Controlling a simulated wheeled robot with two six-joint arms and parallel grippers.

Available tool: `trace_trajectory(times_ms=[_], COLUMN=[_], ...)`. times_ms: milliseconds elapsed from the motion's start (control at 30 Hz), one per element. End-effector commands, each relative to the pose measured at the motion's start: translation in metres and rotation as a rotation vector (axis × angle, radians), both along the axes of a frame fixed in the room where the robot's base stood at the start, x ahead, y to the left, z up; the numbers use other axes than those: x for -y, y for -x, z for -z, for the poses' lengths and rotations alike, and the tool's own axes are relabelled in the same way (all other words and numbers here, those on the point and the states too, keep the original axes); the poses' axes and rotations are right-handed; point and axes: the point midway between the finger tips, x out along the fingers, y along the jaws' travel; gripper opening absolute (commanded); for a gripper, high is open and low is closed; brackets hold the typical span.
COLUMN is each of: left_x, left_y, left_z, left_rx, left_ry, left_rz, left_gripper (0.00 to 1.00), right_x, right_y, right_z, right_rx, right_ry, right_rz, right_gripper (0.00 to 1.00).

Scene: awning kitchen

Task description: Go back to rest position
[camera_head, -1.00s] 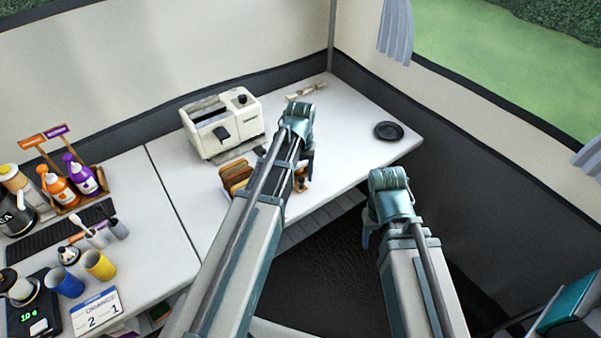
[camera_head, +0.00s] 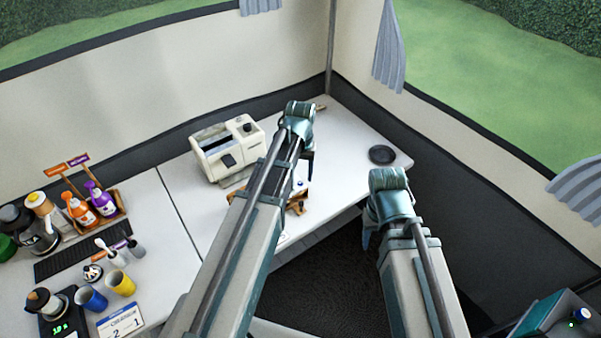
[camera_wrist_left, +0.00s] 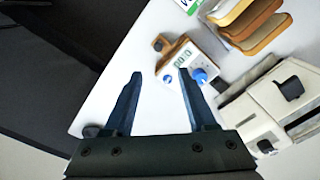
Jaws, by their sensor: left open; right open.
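My left gripper (camera_wrist_left: 160,85) is open and empty in the left wrist view, with two dark blue fingers apart over the white counter. In the head view my left gripper (camera_head: 308,165) is mostly hidden behind its own arm, above the counter near the toaster. My right gripper (camera_head: 368,232) hangs off the counter's front edge, over the dark floor, largely hidden by its wrist; no object shows in it.
The white toaster (camera_head: 226,150) stands left of my left wrist. A timer on a wooden stand (camera_wrist_left: 184,64) and bread slices (camera_wrist_left: 250,22) lie close to the left gripper. A black plate (camera_head: 382,155) lies at the counter's right end. Bottles, cups and a scale crowd the left counter.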

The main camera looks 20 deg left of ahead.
Motion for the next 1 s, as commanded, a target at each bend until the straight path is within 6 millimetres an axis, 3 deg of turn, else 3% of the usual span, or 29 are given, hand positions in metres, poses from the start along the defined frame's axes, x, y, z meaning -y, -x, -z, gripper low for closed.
trace_trajectory(times_ms=[567, 667, 800, 1000], left_x=[0.003, 0.026, 0.075, 0.119], left_y=[0.003, 0.025, 0.078, 0.141], left_z=[-0.002, -0.002, -0.002, -0.003], left_rx=[-0.001, -0.008, -0.024, -0.043], left_ry=[-0.001, -0.011, -0.042, -0.083], left_rz=[0.008, 0.063, 0.211, 0.387], left_gripper=[0.57, 0.57, 0.57, 0.57], right_x=[0.0, 0.0, 0.0, 0.0], right_y=[0.0, 0.0, 0.0, 0.0], right_z=[-0.002, -0.002, -0.002, -0.002], right_rx=[0.0, 0.0, 0.0, 0.0], right_ry=[0.0, 0.0, 0.0, 0.0], right_rz=[0.0, 0.0, 0.0, 0.0], right_gripper=[0.56, 0.56, 0.56, 0.56])
